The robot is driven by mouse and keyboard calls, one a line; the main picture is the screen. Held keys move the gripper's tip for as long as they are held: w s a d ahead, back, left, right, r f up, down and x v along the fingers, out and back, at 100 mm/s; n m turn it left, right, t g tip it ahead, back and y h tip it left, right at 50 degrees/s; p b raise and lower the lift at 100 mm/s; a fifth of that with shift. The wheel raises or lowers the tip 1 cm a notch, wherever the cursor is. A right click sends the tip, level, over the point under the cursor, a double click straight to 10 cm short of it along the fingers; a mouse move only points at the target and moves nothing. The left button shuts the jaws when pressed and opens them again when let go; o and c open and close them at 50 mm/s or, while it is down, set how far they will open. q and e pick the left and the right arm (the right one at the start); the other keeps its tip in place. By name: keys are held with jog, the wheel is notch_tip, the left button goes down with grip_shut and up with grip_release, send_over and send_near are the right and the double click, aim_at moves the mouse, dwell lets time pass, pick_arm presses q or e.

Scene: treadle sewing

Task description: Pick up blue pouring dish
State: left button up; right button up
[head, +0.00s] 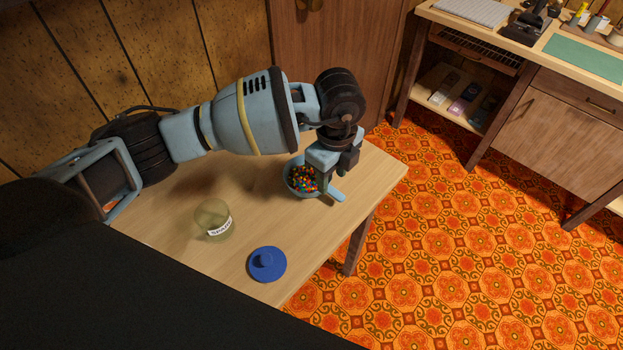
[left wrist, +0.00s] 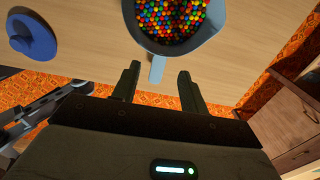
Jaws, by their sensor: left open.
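The pale blue pouring dish (head: 290,186) stands on the wooden table, filled with small multicoloured beads (head: 302,179). Its short handle (head: 337,195) points toward the table's right edge. My left gripper (head: 332,180) is over the handle side of the dish, pointing down, and hides part of the rim. In the left wrist view the dish (left wrist: 133,22) is at the top, and its handle (left wrist: 157,68) reaches between the tips of the two open fingers, with a gap on each side. Nothing is gripped. My right gripper is not in view.
A translucent yellowish jar (head: 211,218) with a white label stands left of the dish. A round blue lid (head: 267,264) with a knob lies nearer the front edge. The table (head: 240,252) is otherwise clear. A workbench (head: 570,88) stands at right across the patterned floor.

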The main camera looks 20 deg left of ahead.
aim_at(331, 190)
pick_arm(q)
jog(key=shift+s+f, duration=0.1)
jog(key=shift+f, duration=2.5)
jog(key=shift+c, duration=0.4)
grip_shut()
